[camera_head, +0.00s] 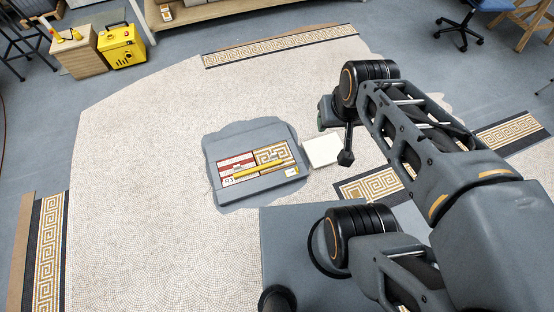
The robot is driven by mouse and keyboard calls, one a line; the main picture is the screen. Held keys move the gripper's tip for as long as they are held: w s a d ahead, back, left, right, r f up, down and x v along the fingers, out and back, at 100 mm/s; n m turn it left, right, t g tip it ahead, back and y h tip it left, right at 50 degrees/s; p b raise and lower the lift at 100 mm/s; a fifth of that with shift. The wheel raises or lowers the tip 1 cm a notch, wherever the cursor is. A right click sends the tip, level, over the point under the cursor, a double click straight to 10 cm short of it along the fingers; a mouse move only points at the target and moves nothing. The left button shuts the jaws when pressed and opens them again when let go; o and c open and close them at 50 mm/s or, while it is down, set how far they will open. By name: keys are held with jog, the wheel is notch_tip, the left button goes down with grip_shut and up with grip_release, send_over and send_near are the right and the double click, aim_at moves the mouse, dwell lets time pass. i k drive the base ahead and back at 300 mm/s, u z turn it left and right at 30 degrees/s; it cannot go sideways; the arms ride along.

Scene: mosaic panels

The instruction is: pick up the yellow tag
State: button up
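A grey tray (221,151) lies on the pale mosaic floor near the middle of the view. In it are a red-and-white striped panel and a gold-and-white key-pattern panel. A slim yellow piece (258,170) lies slantwise across the front of these panels; at this size I cannot tell if it is the yellow tag. A small pale label with dark marks is at the tray's front left. The dark end of my arm, which seems to be my gripper (346,157), hangs to the right of the tray, apart from it. Its fingers are too small to read.
A white square tile (322,150) lies just right of the tray. A yellow box (121,46) and a wooden box (77,53) stand at the far left. A blue chair (466,25) is at the far right. The mosaic floor left of the tray is clear.

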aim_at(293, 171)
jog(key=z, duration=0.05)
jog(key=k, duration=0.5)
jog(key=u, duration=1.05)
jog(key=i, duration=1.05)
jog(key=z, duration=1.7)
